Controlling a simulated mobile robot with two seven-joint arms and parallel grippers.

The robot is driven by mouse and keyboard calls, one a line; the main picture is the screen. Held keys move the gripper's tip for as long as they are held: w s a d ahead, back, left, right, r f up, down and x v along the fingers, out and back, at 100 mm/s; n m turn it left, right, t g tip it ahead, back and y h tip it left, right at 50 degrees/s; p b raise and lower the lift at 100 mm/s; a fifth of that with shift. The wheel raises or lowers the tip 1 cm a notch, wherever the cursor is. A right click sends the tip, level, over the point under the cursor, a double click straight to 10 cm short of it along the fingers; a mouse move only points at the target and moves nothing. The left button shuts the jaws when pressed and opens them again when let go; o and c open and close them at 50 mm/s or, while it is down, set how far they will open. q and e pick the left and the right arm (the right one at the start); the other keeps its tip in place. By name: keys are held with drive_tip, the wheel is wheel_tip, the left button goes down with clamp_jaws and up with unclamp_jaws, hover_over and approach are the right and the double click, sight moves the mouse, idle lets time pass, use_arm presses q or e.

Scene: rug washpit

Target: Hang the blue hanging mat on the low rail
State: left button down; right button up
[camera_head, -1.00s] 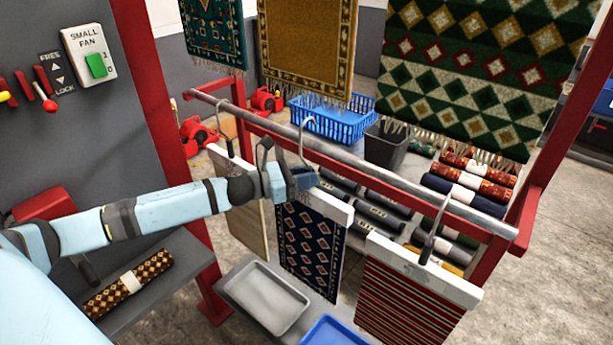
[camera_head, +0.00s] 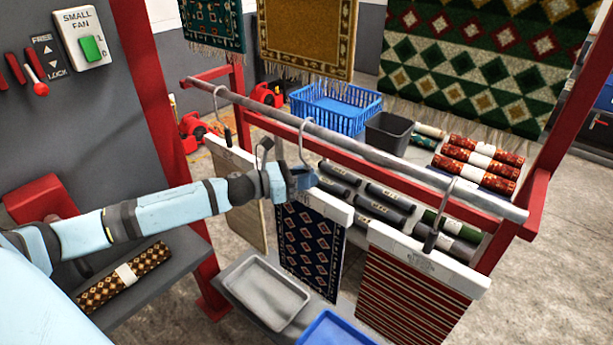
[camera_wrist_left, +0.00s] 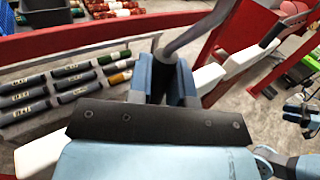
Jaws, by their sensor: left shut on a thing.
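The blue hanging mat (camera_head: 309,250) has a navy diamond pattern and a white top bar. It hangs upright at the middle of the low rail (camera_head: 380,160) in the head view. Its grey hook (camera_head: 304,137) loops over the rail; whether it bears the weight I cannot tell. My left gripper (camera_head: 303,181) is shut on the dark grip below the hook, just under the rail. The left wrist view shows the fingers around this dark grip (camera_wrist_left: 160,66), with the hook rising from it.
A beige mat (camera_head: 246,213) hangs to the left and a red striped mat (camera_head: 410,300) to the right on the same rail, with gaps between. A grey tray (camera_head: 262,290) and a blue tray (camera_head: 335,332) lie below. Rolled rugs and a blue basket (camera_head: 335,108) stand behind.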

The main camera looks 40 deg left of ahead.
use_arm(q)
drive_tip(key=c, duration=1)
unclamp_jaws()
drive_tip(key=shift+o, duration=0.2)
drive_tip(key=shift+s+a+f, duration=0.15)
drive_tip(key=shift+s+a, duration=0.05)
drive_tip(key=shift+s, duration=0.1)
drive_tip(key=b+v, duration=0.2)
drive_tip(key=v, duration=1.1)
